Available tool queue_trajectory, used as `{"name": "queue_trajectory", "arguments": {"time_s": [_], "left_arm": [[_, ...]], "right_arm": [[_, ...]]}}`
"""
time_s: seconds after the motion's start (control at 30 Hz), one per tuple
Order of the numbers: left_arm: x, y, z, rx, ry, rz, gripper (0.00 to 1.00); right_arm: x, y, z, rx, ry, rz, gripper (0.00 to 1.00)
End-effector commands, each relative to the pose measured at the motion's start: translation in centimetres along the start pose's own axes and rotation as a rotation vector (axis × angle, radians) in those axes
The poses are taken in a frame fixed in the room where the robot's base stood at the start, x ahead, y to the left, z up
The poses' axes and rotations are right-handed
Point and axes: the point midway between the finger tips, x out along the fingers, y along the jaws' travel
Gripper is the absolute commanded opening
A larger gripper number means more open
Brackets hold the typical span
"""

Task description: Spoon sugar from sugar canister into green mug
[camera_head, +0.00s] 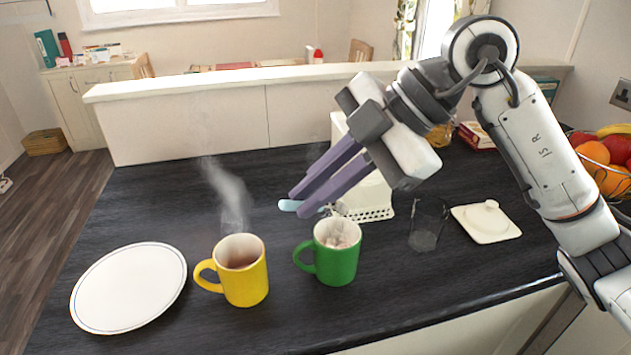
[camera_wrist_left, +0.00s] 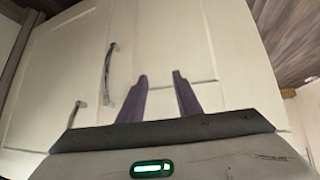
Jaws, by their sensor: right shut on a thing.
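The green mug (camera_head: 335,262) stands upright near the counter's front, with pale, lumpy contents (camera_head: 338,235) in its mouth. My right gripper (camera_head: 297,203) is above and behind the mug, with its purple fingers pointing down-left. It is shut on a spoon with a pale blue handle end (camera_head: 289,205). A shiny part near the mug's rim looks like the spoon's bowl, but the fingers hide the middle. My left gripper (camera_wrist_left: 160,75) is open and empty in the left wrist view.
A steaming yellow mug (camera_head: 243,274) and a white plate (camera_head: 130,288) stand left of the green mug. A white rack (camera_head: 372,203) is behind my right gripper. A fruit bowl (camera_head: 608,165) is at right. Cream cupboard doors (camera_wrist_left: 60,65) face my left gripper.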

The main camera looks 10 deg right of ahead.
Motion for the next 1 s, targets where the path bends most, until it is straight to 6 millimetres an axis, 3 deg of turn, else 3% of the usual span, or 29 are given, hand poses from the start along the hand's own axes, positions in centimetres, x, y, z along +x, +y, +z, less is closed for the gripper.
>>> {"name": "queue_trajectory", "arguments": {"time_s": [1.0], "left_arm": [[-2.7,0.4,-2.5,0.001,-0.002,0.002,0.31]], "right_arm": [[0.7,0.1,-0.8,-0.073,-0.125,-0.142,0.0]]}}
